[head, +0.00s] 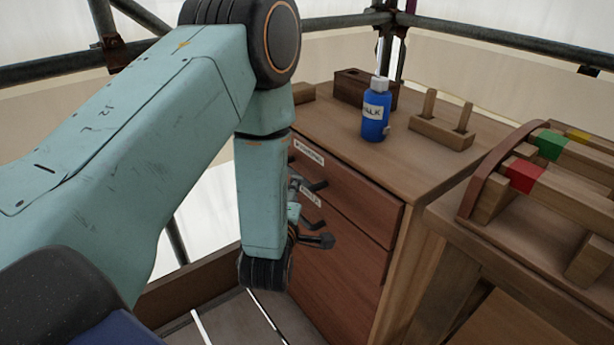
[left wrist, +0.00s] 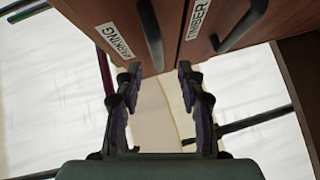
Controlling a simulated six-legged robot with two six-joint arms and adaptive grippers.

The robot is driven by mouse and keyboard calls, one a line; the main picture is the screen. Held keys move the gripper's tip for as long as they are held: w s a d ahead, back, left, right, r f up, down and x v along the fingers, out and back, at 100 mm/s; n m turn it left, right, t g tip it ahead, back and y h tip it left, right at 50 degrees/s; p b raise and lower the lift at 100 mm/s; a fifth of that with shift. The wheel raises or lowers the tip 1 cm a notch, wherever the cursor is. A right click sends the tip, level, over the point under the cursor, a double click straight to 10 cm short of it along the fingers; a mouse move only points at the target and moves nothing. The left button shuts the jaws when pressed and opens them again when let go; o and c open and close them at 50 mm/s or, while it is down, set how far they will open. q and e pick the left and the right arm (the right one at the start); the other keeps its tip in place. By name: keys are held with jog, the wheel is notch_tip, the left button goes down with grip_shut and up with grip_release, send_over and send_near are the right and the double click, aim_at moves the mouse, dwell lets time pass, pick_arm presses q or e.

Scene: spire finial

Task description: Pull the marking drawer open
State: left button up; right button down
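The marking drawer (head: 350,190) is the upper reddish-brown front of the wooden cabinet in the head view and looks closed. Its label (left wrist: 120,40) reads MARKING in the left wrist view. Its dark bar handle (left wrist: 151,35) runs down between my left gripper's fingers (left wrist: 157,75), which are apart. The handle's near end lies about level with the fingertips; I cannot tell whether either finger touches it. In the head view my left forearm hides most of the gripper, and only a dark finger part shows low by the drawer fronts. My right gripper is not in view.
On the cabinet top stand a blue chalk bottle (head: 375,110), a dark wooden box (head: 365,88) and a pegged block (head: 441,130). A wooden rack (head: 545,190) stands at the right.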

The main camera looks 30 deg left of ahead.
pick_arm(q)
jog(key=shift+n, duration=0.4)
jog(key=b+x, duration=0.1)
jog(key=x, duration=0.3)
jog(key=b+x, duration=0.1)
jog(key=x, duration=0.2)
jog(key=shift+w+a+r, duration=0.15)
jog(key=shift+w+a, duration=0.1)
jog(key=shift+w, duration=0.1)
jog(key=shift+c, duration=0.4)
grip_shut()
